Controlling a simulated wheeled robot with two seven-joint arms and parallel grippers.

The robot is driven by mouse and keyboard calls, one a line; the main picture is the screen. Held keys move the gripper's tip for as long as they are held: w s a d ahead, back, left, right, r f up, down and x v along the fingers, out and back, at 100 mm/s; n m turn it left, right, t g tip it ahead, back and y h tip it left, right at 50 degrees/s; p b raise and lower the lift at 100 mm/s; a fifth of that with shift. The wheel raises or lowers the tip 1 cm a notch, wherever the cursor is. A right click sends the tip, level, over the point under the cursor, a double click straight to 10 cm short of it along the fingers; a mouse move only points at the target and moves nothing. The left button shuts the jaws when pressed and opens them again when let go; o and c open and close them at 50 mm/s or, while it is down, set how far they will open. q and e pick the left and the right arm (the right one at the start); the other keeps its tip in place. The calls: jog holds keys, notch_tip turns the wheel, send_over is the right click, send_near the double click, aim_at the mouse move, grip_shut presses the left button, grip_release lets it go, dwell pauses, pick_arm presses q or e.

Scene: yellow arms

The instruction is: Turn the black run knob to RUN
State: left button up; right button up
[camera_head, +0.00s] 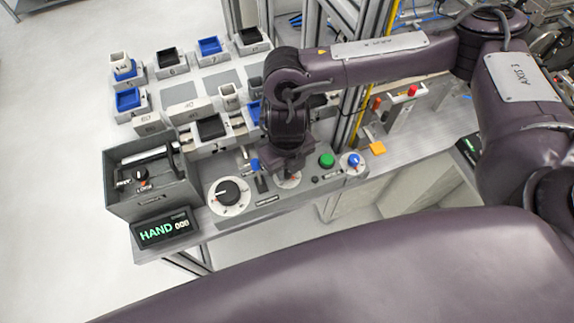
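A large black knob (228,193) sits on a round white dial on the grey control panel (265,206). A second white dial (289,182) lies right of it, mostly hidden under my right gripper (287,170). I cannot read the dial labels, so I cannot tell which is the run knob. My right gripper points down at the second dial; its fingertips are small and dark, and whether they touch or grip a knob there is unclear. A display (164,230) at the panel's left reads HAND 000. My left gripper is not in view.
A green button (326,160) and a blue knob (353,160) are right of the gripper. A small blue lever (254,165) is close on its left. A grey open box (150,190) stands at the panel's left end. Trays with blue and black bins lie behind.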

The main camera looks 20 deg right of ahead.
grip_shut()
